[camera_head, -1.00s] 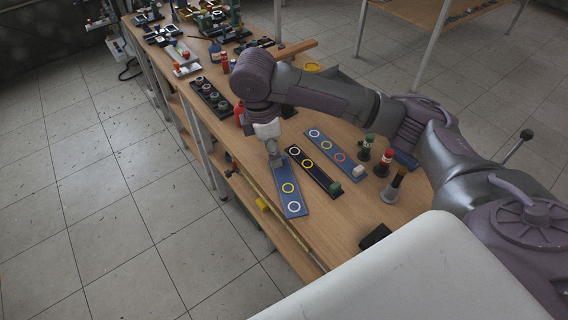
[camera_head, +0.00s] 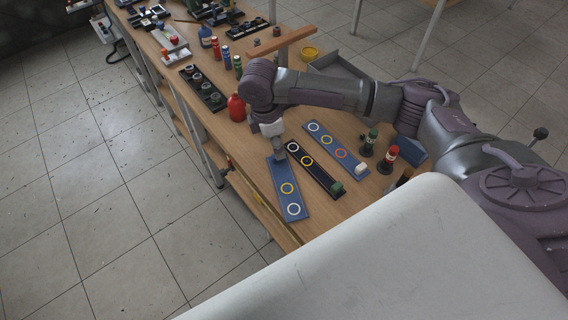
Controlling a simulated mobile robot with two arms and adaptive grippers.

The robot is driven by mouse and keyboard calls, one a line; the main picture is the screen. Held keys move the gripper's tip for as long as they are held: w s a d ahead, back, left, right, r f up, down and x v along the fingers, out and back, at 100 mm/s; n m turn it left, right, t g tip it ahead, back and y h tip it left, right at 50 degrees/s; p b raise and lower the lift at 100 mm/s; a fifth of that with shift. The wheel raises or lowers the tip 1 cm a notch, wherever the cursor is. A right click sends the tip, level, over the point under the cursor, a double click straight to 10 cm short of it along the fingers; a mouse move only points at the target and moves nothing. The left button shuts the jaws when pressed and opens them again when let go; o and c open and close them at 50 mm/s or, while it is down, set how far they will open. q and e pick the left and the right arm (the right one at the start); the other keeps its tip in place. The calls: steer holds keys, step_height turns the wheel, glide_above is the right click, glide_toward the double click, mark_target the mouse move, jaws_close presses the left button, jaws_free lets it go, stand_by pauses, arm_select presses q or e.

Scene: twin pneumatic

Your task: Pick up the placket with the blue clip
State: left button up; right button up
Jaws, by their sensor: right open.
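Three long plackets with coloured rings lie side by side on the wooden table. The left blue placket (camera_head: 289,199) shows a yellow and a white ring. The black placket (camera_head: 317,173) bears a green clip (camera_head: 337,188) at its near end. The right blue placket (camera_head: 334,146) bears a white clip (camera_head: 361,169) at its near end. I cannot make out a blue clip. My right gripper (camera_head: 279,157) is open over the far end of the left blue placket and hides part of it. I cannot tell whether it touches. My left gripper is not in view.
Green-topped (camera_head: 369,143) and red-topped (camera_head: 388,160) pieces stand right of the plackets. A red bottle (camera_head: 237,108) and a black rack with several grey pieces (camera_head: 203,88) are behind my gripper. The table's left edge runs close to the left placket.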

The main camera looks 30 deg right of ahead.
step_height(320, 180, down, 4)
steer(key=shift+r+p, duration=0.1)
steer(key=shift+p, duration=0.25)
steer(key=shift+f, duration=0.45)
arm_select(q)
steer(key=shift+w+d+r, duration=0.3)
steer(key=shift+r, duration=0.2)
arm_select(e)
jaws_close()
